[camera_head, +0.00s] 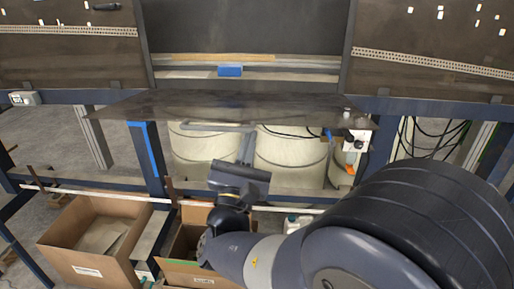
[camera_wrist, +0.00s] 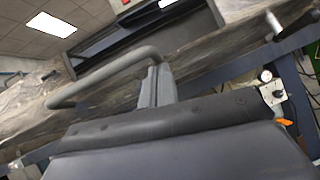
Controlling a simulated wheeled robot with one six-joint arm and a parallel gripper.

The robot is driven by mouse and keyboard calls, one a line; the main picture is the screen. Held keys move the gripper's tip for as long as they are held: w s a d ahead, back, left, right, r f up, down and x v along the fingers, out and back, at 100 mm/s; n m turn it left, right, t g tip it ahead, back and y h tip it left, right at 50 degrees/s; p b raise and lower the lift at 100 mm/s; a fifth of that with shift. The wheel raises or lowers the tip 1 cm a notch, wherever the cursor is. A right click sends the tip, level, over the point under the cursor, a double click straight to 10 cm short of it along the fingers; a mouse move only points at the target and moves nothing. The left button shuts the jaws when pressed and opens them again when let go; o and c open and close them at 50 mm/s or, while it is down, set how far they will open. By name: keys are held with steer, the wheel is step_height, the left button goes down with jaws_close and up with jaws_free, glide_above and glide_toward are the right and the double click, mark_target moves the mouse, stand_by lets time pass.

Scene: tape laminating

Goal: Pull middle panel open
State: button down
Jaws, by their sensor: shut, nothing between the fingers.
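The middle panel (camera_head: 250,104) is a dark, worn sheet that juts out toward me, roughly flat, between two upright side panels. A grey bent bar handle (camera_head: 212,126) shows under its front edge. In the wrist view the handle (camera_wrist: 105,72) stands out from the streaked panel face (camera_wrist: 30,125). My gripper (camera_head: 240,178) is below the panel's front edge, apart from the handle in the head view. Its dark wide end (camera_wrist: 170,130) fills the bottom of the wrist view. It is shut and empty.
An opening with a rail and a blue block (camera_head: 230,71) lies behind the panel. Pale drums (camera_head: 290,155) stand underneath. A control box with knobs (camera_head: 353,142) hangs at the right. Open cardboard boxes (camera_head: 85,262) stand below left, and blue frame posts (camera_head: 147,160) flank the space.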

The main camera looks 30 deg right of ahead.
step_height(320, 180, up, 2)
steer(key=shift+r+p, duration=0.1)
steer(key=shift+p, duration=0.25)
steer(key=shift+w, duration=0.1)
steer(key=shift+f, duration=0.2)
steer(key=w+f+b+v, duration=0.1)
steer(key=b+v, duration=0.4)
steer(key=v, duration=0.7)
steer(key=shift+f+b, duration=0.35)
steer(key=shift+f, duration=0.5)
steer(key=shift+d, duration=0.1)
steer(key=p+x, duration=0.1)
steer(key=x, duration=0.5)
